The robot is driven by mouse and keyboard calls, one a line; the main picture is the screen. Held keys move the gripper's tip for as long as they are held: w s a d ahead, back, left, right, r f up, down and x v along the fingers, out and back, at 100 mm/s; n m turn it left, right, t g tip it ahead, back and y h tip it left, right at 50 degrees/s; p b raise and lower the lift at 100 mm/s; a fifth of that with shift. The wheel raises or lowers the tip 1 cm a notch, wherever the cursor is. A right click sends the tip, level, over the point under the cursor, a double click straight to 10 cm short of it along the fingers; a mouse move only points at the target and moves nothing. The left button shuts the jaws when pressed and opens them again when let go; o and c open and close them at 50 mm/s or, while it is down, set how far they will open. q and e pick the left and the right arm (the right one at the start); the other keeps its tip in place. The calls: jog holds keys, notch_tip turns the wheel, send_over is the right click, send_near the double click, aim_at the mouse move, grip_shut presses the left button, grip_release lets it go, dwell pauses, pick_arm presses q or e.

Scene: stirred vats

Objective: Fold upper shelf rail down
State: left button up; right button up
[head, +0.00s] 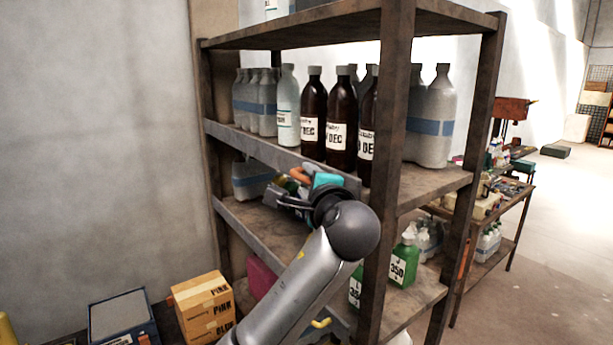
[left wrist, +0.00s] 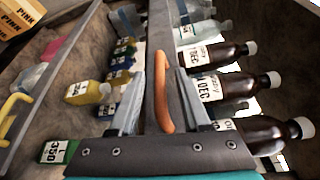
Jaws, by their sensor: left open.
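The upper shelf rail (head: 262,148) is a grey bar along the front edge of the bottle shelf; its near part is hidden by my left arm. In the left wrist view the rail (left wrist: 160,28) runs up the picture, with an orange handle (left wrist: 163,92) on it. The handle also shows in the head view (head: 301,175). My left gripper (head: 296,188) is at the rail. Its fingers (left wrist: 162,88) are open, one on each side of the handle; I cannot tell whether they touch it. My right gripper is not in view.
Brown bottles (head: 341,125) and pale bottles stand on the shelf right behind the rail. A rack post (head: 388,140) is close to the right of my left arm. Green bottles (head: 404,262) stand lower. Boxes (head: 203,305) are at lower left. A workbench (head: 505,215) is at right.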

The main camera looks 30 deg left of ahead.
pick_arm(q)
jog(key=shift+w+a, duration=0.3)
grip_shut()
dwell(0.3)
